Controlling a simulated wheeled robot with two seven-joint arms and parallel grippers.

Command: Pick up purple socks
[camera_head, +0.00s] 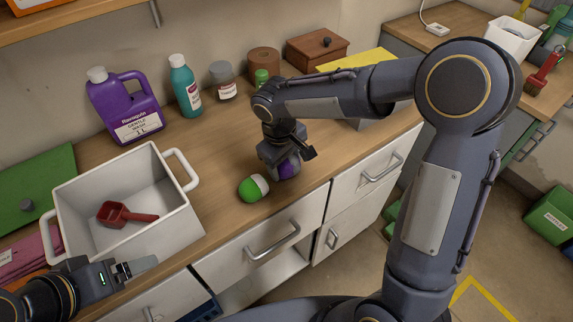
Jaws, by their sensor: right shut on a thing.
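The purple socks (287,169) are a rolled purple and grey bundle on the wooden counter, near its front edge. My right gripper (284,158) points down over them and is shut on them; its fingers hide part of the bundle. A green and white rolled bundle (253,188) lies just left of the purple one. My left gripper (135,268) is at the lower left, in front of the white basin; a pale fingertip shows, but its opening is not clear.
A white basin (188,225) with a red scoop (125,215) stands on the left. A purple detergent jug (126,106), a teal bottle (186,86), a jar (223,81) and a wooden box (317,49) line the back.

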